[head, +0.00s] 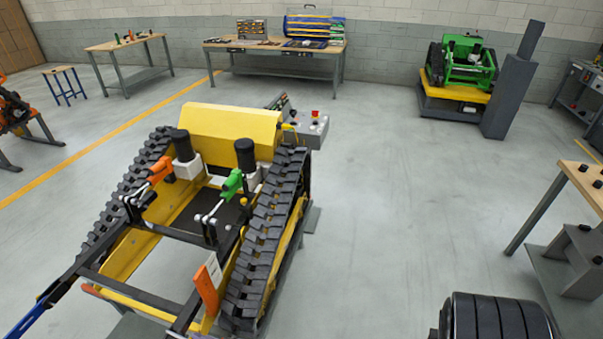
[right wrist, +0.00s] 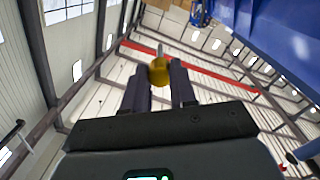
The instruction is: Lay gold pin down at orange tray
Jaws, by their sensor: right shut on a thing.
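In the right wrist view my right gripper (right wrist: 161,78) is shut on the gold pin (right wrist: 158,71). The pin shows as a rounded gold body between the two dark fingertips, with a thin grey tip beyond it. The fingers point towards the roof and walls of the hall, with no surface close behind the pin. No orange tray can be made out in either view. Neither gripper shows in the head view, and my left gripper is in no frame.
A yellow tracked carrier (head: 230,122) with black tracks and orange and green handles fills the near left. A green tracked machine (head: 465,62) stands at the back right. Workbenches (head: 275,45) line the back wall. A wooden-topped table (head: 584,176) is at the right edge. Open floor (head: 400,180) lies between.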

